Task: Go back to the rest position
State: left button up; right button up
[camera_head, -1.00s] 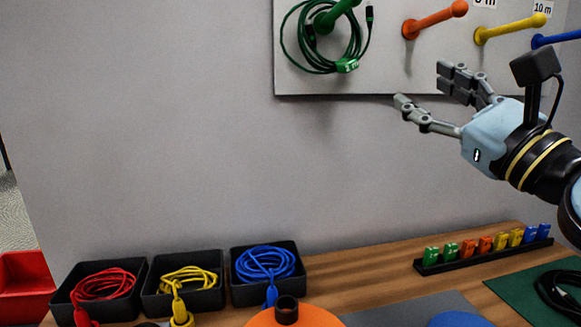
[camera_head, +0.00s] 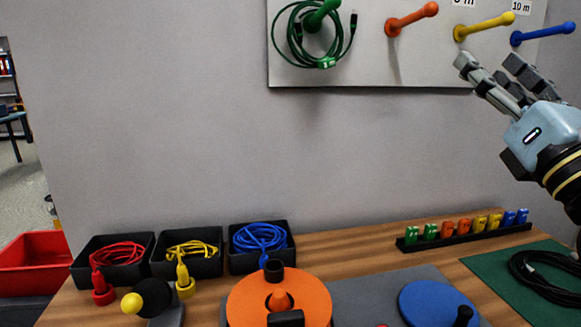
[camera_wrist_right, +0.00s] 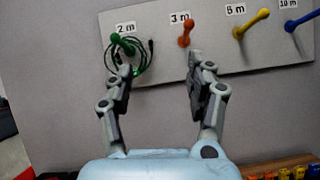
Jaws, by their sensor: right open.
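My right gripper (camera_head: 490,72) is open and empty in front of the wall at the upper right of the head view. Its fingers point up and left, below the yellow and blue pegs. In the right wrist view its two fingers (camera_wrist_right: 160,80) stand apart with nothing between them. A coiled green cable (camera_head: 322,40) hangs on the green peg of the pegboard (camera_head: 380,65), apart from the gripper. The cable also shows in the right wrist view (camera_wrist_right: 112,58), partly behind the left finger. My left gripper is not in view.
Black bins with red (camera_head: 118,252), yellow (camera_head: 192,248) and blue (camera_head: 260,238) cables stand along the wall. A rack of coloured tags (camera_head: 465,230), an orange disc (camera_head: 250,300), a blue disc (camera_head: 425,300) and a black cable on a green mat (camera_head: 490,265) lie on the table.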

jog(key=s+d+f+m+g+h, duration=0.2)
jog(key=d+f+m+h, duration=0.3)
jog(key=m, duration=0.5)
jog(key=s+d+f+m+g+h, duration=0.25)
jog(key=d+m+h, duration=0.35)
jog(key=m, duration=0.4)
jog(key=s+d+f+m+g, duration=0.2)
jog(key=s+f+m+g, duration=0.2)
jog(key=f+m+g, duration=0.6)
jog(key=s+a+f+m+g+y, duration=0.3)
jog(key=s+a+f, duration=0.2)
jog(key=s+f, duration=0.35)
jog(key=s+a+f+m+g+y, duration=0.25)
jog(key=s+a+f+y, duration=0.2)
jog(key=s+f, duration=0.4)
notch_tip(320, 180, down, 26)
jog(key=s+d+g, duration=0.2)
jog(key=s+d+f+g, duration=0.1)
jog(key=s+f, duration=1.5)
jog(key=s, duration=0.2)
jog(key=shift+d+f+h, duration=0.15)
jog(key=shift+h, duration=0.2)
